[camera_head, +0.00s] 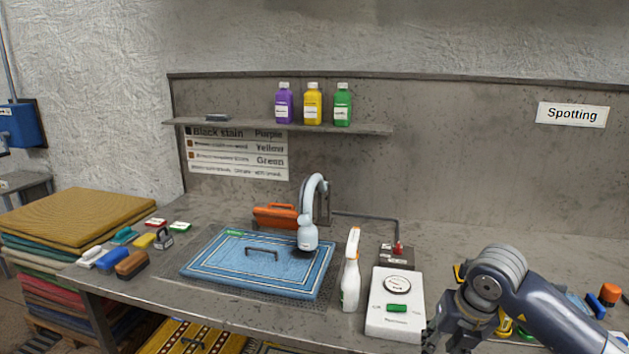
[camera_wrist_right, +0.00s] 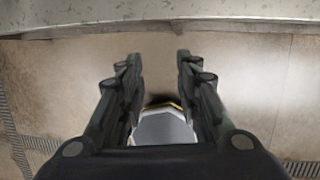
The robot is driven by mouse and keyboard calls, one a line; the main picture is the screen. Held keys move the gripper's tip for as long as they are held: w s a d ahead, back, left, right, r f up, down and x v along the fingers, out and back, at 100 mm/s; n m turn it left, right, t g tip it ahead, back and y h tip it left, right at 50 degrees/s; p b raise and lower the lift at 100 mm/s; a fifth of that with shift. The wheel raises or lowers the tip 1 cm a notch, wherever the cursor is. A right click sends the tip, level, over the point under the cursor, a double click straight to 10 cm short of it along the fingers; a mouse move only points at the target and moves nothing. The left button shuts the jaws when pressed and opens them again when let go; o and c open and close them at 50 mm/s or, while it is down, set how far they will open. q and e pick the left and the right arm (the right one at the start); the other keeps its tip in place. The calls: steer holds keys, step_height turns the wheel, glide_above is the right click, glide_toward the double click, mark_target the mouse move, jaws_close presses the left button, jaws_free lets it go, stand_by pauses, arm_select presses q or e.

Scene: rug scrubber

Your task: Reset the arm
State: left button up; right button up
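My right arm comes in at the lower right of the head view, bent over the front of the bench. My right gripper (camera_head: 440,338) is at the bottom edge there, partly cut off, beside the white box with a dial. In the right wrist view my right gripper (camera_wrist_right: 160,90) has its two dark fingers apart, with nothing held between them. Below the fingers are a tan floor and a pale grey shape with a yellow edge that I cannot identify. My left gripper is not in view.
On the bench (camera_head: 240,320) are a blue rug (camera_head: 215,265), a white spray bottle (camera_head: 351,275), a white box (camera_head: 394,318) with a green switch, and several brushes. A curved grey spout (camera_head: 306,215) stands over the rug. Three bottles (camera_head: 312,104) stand on the shelf (camera_head: 230,126). Stacked rugs (camera_head: 75,222) are at left.

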steer(key=w+a+f+m+t+y, duration=0.2)
steer(key=a+f+m+y, duration=0.5)
steer(key=a+f+y, duration=0.8)
steer(key=s+d+f+m+t+h, duration=0.1)
steer(key=d+f+m+t+h, duration=0.3)
steer(key=f+m, duration=0.45)
steer(key=s+d+f+m+t+h, duration=0.1)
steer(key=d+f+m+t+h, duration=0.35)
steer(key=f, duration=0.65)
steer(key=s+d+f+m+g+h, duration=0.3)
steer(key=s+f+m, duration=0.1)
steer(key=s+f, duration=0.5)
steer(key=s+d+f+m+g+h, duration=0.3)
steer(key=s+f, duration=0.5)
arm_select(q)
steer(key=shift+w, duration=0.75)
arm_select(e)
steer(key=s+f+m+g, duration=0.2)
steer(key=s+f, duration=0.3)
steer(key=s, duration=0.9)
steer(key=s+f+m+g+h, duration=0.1)
steer(key=s+f+g, duration=0.4)
steer(key=s, duration=1)
steer(key=shift+s+m, duration=0.25)
steer(key=shift+m, duration=0.35)
